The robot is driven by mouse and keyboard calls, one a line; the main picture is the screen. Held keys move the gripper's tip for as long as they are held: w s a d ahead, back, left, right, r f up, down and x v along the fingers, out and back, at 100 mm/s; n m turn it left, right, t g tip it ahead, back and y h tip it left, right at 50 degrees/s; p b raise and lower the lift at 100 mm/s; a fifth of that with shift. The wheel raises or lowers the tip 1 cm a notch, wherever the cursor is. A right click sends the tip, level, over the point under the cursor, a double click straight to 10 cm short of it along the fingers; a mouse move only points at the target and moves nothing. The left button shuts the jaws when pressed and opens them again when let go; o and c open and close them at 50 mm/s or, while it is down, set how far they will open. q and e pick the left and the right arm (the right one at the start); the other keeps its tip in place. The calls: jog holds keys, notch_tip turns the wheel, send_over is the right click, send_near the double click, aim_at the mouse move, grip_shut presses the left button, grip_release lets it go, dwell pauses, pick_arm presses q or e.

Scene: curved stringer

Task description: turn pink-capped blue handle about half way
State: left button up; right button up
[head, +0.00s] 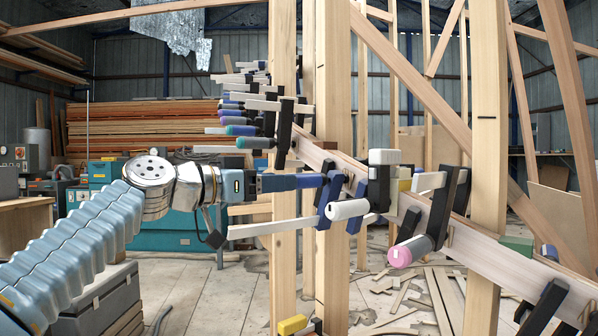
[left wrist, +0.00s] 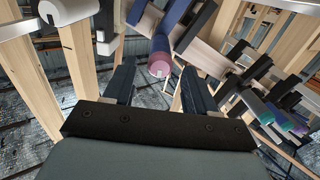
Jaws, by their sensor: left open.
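The blue handle (head: 300,181) sticks out to the left from a blue clamp (head: 331,197) on the curved wooden strip. Its pink cap (left wrist: 159,66) faces the camera in the left wrist view, in line with the gap between my fingers. In the head view the cap is hidden at the gripper. My left gripper (head: 256,184) is open and lined up with the handle's end; its fingers also show in the left wrist view (left wrist: 157,82), apart on either side of the cap. I cannot tell whether either finger touches it. My right gripper is not in view.
A white handle (head: 347,209) is close by, to the right and lower. Several other clamps crowd the strip (head: 480,240). A wooden post (head: 284,250) stands behind the gripper. Floor space shows at the lower left.

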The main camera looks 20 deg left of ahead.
aim_at(306, 181)
pick_arm(q)
jog(key=p+x, duration=0.1)
jog(key=x, duration=0.3)
jog(key=shift+w+d+r, duration=0.1)
jog(key=shift+w+d, duration=0.1)
jog(key=shift+d, duration=0.05)
jog(key=shift+w+d+p, duration=0.3)
jog(key=shift+w, duration=0.1)
grip_shut()
